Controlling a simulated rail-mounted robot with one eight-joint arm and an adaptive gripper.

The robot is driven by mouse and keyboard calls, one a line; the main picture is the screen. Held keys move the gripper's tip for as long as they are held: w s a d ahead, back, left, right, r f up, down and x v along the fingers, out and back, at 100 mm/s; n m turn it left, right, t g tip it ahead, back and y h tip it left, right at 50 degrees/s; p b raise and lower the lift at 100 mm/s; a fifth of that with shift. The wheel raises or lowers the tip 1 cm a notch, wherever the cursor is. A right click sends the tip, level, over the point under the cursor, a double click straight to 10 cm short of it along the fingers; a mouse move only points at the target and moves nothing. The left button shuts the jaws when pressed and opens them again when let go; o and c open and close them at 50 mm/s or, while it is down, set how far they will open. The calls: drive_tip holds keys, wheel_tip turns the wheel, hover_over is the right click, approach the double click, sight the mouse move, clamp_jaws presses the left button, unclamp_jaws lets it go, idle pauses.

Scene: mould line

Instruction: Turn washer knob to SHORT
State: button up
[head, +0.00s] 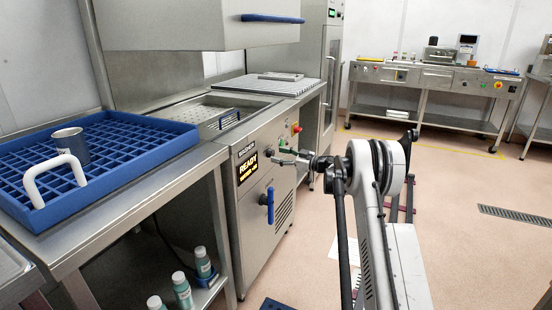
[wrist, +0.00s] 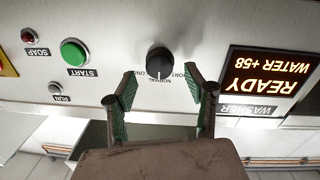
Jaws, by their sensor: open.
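The washer knob (wrist: 160,62) is a round black dial on the washer's panel, upside down in the wrist view. Its white pointer mark lies toward the NORMAL label (wrist: 153,83). Part-hidden lettering flanks it on both sides, and the ending ORT shows by the right finger. My gripper (wrist: 160,76) is open, with its green-padded fingers on either side of the knob's lower part. I cannot tell whether they touch it. In the head view my gripper (head: 280,157) is at the washer's front panel, by the READY display (head: 247,167).
A blue rack (head: 150,130) with a grey mug stands at left. The floor at right is mostly clear.

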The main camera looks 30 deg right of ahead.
drive_tip(key=shift+x, duration=0.95)
drive_tip(key=c, duration=1.1)
drive_tip(key=shift+c, duration=0.2)
drive_tip(key=n, duration=0.4)
drive_tip(key=shift+n, duration=0.4)
drive_tip(key=n, duration=0.5)
drive_tip(key=shift+f, duration=0.15)
drive_tip(key=shift+n, duration=0.3)
